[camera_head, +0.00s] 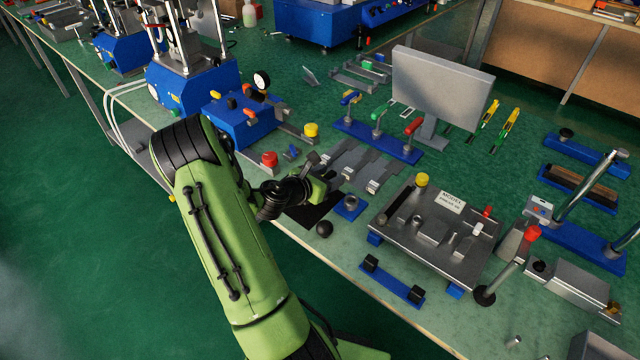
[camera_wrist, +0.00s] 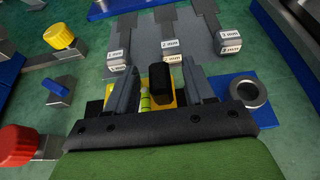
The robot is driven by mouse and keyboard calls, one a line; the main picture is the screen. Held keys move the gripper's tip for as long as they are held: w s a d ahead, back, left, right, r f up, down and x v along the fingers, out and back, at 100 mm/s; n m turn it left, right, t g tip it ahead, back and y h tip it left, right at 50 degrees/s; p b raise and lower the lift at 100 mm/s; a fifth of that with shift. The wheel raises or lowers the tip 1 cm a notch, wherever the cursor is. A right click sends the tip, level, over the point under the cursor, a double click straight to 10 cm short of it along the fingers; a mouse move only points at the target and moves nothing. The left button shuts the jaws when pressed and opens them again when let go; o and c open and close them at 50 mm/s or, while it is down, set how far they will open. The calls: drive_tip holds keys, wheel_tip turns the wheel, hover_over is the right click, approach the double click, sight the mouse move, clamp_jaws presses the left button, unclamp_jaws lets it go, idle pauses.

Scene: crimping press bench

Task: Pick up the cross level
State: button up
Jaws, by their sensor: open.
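The cross level (camera_wrist: 146,102) shows in the wrist view as a yellow body with a yellow-green vial and an upright black block on it. It lies between the two fingers of my gripper (camera_wrist: 160,85), one on each side. The gripper is open, and a gap shows between the black block and each finger. The near part of the level is hidden by the gripper's body. In the head view my gripper (camera_head: 326,182) is low over the bench's front edge, and I cannot make out the level there.
Just beyond are grey gauge plates (camera_wrist: 185,35) with labelled white blocks. A blue block with a metal ring (camera_wrist: 248,92) stands close to the right finger. Red (camera_wrist: 18,145) and yellow (camera_wrist: 60,37) knobs stand to the left. A black ball (camera_head: 324,229) lies near the front edge.

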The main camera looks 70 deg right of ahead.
drive_tip(key=shift+r, duration=0.1)
clamp_jaws()
